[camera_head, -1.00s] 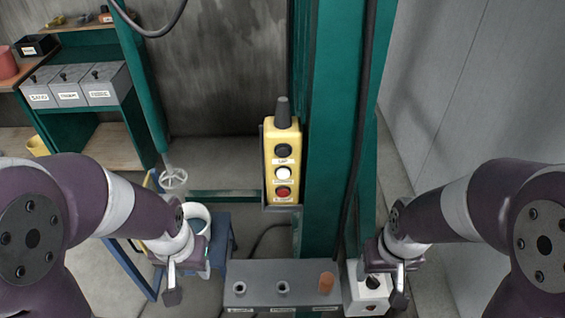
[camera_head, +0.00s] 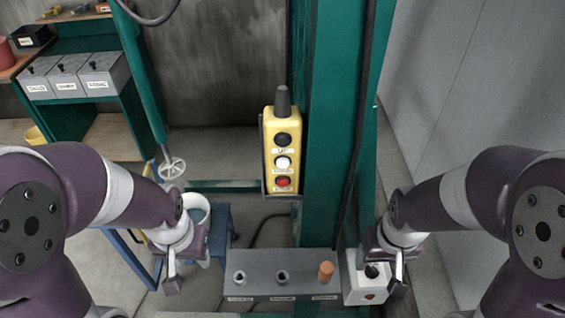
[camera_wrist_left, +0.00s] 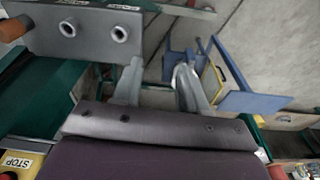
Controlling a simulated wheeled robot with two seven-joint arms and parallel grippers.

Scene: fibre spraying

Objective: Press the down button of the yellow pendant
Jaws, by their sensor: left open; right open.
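The yellow pendant (camera_head: 282,151) hangs upright on the green column in the head view. It has a black top button marked UP, a white middle button (camera_head: 283,163) with a blurred label, and a red bottom button. A yellow edge with a STOP label (camera_wrist_left: 18,161) shows at the lower left of the left wrist view. My left gripper (camera_head: 172,284) is open and empty, below and left of the pendant, apart from it. Its two fingers (camera_wrist_left: 160,86) are spread in the wrist view. My right gripper (camera_head: 397,278) is open, lower right of the pendant, beside a white box.
A grey panel (camera_head: 258,259) with two grey sockets and an orange peg lies below the pendant, between my grippers. The white box (camera_head: 366,296) has a black knob. A white bucket (camera_head: 196,208) and whisk (camera_head: 172,168) are left. The green column (camera_head: 328,150) stands right of the pendant.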

